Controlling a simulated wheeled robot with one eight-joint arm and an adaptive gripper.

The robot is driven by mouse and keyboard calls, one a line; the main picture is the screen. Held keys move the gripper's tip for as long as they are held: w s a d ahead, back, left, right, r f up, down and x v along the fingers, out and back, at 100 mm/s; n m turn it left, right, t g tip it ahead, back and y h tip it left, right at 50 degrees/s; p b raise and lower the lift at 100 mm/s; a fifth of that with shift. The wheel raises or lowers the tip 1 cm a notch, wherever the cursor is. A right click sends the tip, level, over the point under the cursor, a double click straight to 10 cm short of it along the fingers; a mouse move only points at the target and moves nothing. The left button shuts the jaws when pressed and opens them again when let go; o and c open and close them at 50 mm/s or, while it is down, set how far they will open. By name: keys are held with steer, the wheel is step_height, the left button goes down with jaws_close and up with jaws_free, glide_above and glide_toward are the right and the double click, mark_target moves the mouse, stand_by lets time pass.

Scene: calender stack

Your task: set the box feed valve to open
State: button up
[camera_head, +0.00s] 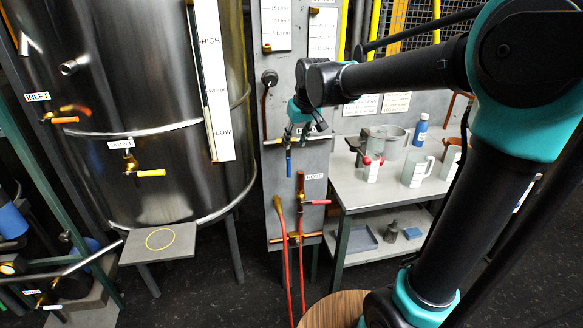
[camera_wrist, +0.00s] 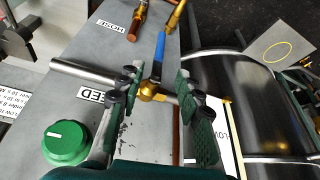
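The feed valve has a brass body (camera_wrist: 152,91) on a silver pipe (camera_wrist: 85,74) and a blue lever handle (camera_wrist: 159,56). Its label (camera_wrist: 91,96) is partly hidden by a finger and reads "EED". In the head view the blue handle (camera_head: 289,164) hangs down, across the horizontal pipe. My gripper (camera_head: 303,122) is in front of the panel at the valve. In the wrist view my gripper (camera_wrist: 157,80) is open, with one finger on each side of the valve body. Gaps show between fingers and valve; whether either finger touches the pipe I cannot tell.
A green knob (camera_wrist: 66,143) is beside the feed label. The hose valve with a red handle (camera_head: 315,202) is below on the same panel. A steel tank (camera_head: 150,90) stands left. A bench (camera_head: 350,199) with jugs stands right.

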mark_target(289, 162)
steer(key=x, duration=1.4)
jaws_close()
